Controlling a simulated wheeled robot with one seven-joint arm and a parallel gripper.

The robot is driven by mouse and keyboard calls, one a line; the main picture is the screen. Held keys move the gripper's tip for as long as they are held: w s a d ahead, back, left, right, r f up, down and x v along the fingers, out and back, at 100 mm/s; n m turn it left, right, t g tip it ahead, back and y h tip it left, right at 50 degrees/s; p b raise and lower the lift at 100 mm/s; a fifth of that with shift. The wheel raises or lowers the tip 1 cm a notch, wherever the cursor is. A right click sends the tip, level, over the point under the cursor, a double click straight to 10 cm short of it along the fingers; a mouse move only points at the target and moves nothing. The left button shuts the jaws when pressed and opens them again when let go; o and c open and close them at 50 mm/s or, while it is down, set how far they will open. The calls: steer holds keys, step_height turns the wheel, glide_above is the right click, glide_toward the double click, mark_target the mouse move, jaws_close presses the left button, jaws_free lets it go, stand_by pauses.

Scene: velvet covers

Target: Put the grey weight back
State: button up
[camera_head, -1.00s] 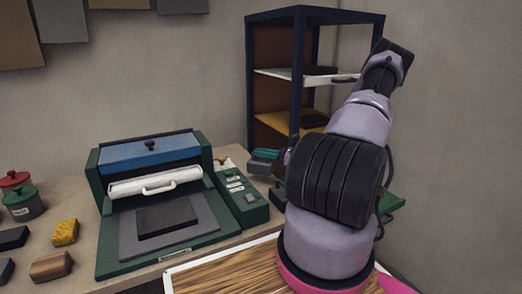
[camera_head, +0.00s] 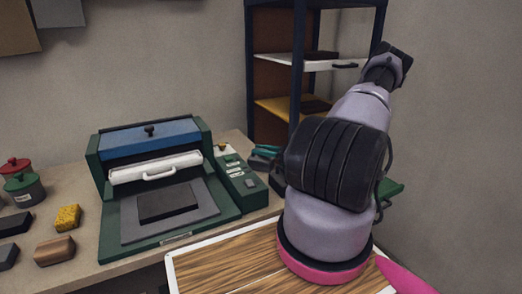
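No object is plainly marked as the grey weight. A dark grey slab (camera_head: 168,202) lies flat on the grey bed plate (camera_head: 205,207) of a green press (camera_head: 112,240), in front of its white roller (camera_head: 155,167). Another dark slab (camera_head: 322,55) lies on the white shelf (camera_head: 285,59) of a dark blue rack, and one more (camera_head: 315,105) lies on the yellow shelf (camera_head: 270,109) below. My arm rises at the right in front of the rack.
A teal-topped item (camera_head: 265,151) sits between press and rack. A wood-grained top (camera_head: 225,268) lies in front.

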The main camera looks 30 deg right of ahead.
stand_by(0.3)
steer(key=v, duration=1.2)
steer(key=s+a+r+n+g+h, duration=0.2)
steer(key=a+r+n+g+h, duration=0.1)
steer(key=a+r+n+g, duration=0.55)
steer(key=s+a+r+n+g+h, duration=0.25)
steer(key=a+r+n, duration=0.35)
steer(key=r, duration=0.6)
steer(key=s+a+r+n+t+h, duration=0.2)
steer(key=s+a+r+n+t, duration=0.1)
steer(key=s+r, duration=0.4)
steer(key=s+a+r+n+t+h, duration=0.3)
steer(key=s+a+r+n, duration=0.2)
steer(key=r, duration=0.6)
steer(key=shift+s+a+r+h, duration=0.35)
steer(key=shift+s+a, duration=0.55)
steer(key=shift+s, duration=0.3)
